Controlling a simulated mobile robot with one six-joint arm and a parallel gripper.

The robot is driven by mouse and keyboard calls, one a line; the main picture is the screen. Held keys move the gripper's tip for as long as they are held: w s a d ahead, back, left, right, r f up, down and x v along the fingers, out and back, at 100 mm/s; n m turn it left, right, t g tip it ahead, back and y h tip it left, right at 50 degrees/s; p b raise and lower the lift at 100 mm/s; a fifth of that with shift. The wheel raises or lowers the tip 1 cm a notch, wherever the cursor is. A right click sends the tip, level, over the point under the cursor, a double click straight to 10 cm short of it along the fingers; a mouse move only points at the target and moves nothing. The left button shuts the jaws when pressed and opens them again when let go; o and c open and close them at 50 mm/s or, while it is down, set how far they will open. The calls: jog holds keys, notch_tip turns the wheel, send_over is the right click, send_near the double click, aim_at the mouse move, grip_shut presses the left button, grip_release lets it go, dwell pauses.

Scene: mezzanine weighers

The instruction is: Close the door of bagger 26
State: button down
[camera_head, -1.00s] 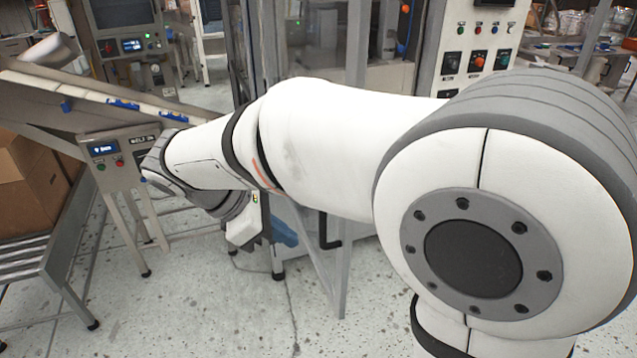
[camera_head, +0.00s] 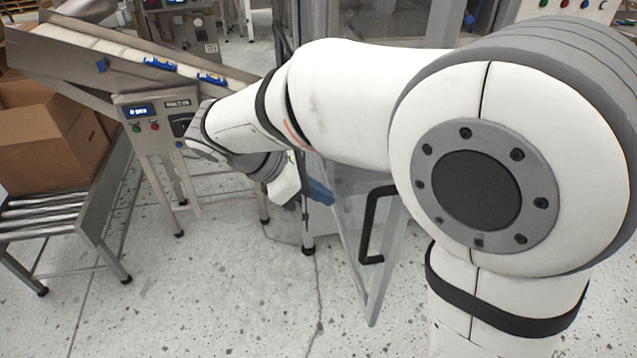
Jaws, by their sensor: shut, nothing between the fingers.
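The bagger door is a clear panel in a grey metal frame (camera_head: 392,262) with a black bar handle (camera_head: 368,232). It stands ajar, its lower corner reaching out over the floor toward me. My arm covers its upper part and much of the bagger behind. My gripper (camera_head: 322,194), with a white body and blue fingers, is left of the handle, near the door's pane. It looks empty and shut. I cannot tell whether the fingers touch the door.
An inclined conveyor (camera_head: 128,52) carries blue packets on the left, with a control box (camera_head: 157,118) on a legged stand below it. A cardboard box (camera_head: 45,145) sits on a roller table (camera_head: 50,222). A control panel (camera_head: 568,10) is at the upper right. The speckled floor in front is clear.

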aim_at(377, 211)
jog(key=d+f, duration=0.1)
jog(key=d, duration=0.1)
jog(key=w+d+f+p, duration=0.1)
jog(key=d, duration=0.2)
jog(key=w+d+f, duration=0.1)
jog(key=d+f, duration=0.1)
jog(key=shift+d+f, duration=0.1)
jog(key=shift+d, duration=0.4)
jog(key=shift+w+d, duration=0.1)
